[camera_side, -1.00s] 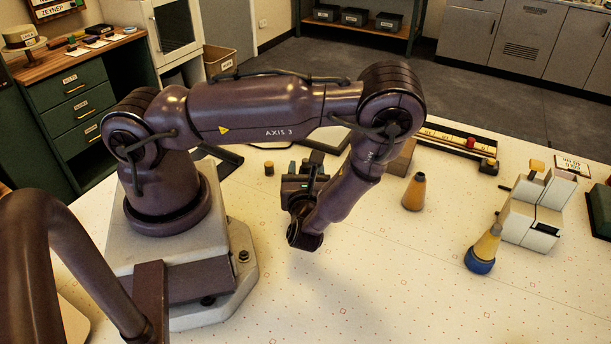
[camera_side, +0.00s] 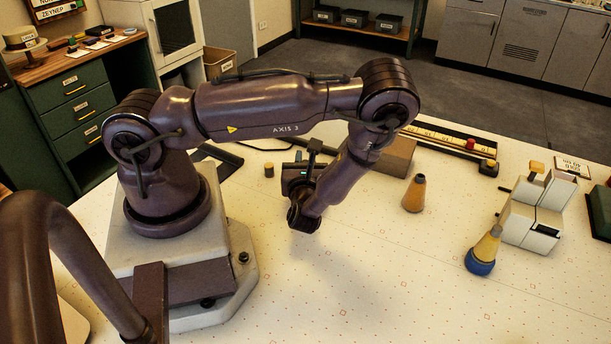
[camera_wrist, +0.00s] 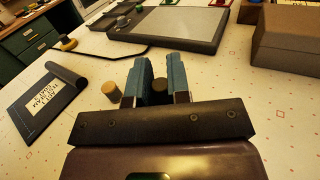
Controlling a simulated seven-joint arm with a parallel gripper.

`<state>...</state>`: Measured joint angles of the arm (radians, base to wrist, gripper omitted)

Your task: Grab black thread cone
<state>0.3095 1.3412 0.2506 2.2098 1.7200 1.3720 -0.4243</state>
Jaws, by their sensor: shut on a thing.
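My gripper (camera_side: 300,160) is low over the pale table, in front of my base, and faces away from the side camera. In the wrist view its two blue fingers (camera_wrist: 160,72) stand a short way apart, closed on a dark rounded thing, the black thread cone (camera_wrist: 159,89). Only a small part of the cone shows between the fingers; its height above the table is hard to tell. In the side view my gripper and wrist hide it.
A small tan-topped spool (camera_side: 269,170) stands just left of my gripper. An orange cone (camera_side: 414,194), a yellow-and-blue cone (camera_side: 482,254) and a white machine (camera_side: 535,210) stand to the right. A brown box (camera_side: 396,156) is behind. The front table middle is clear.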

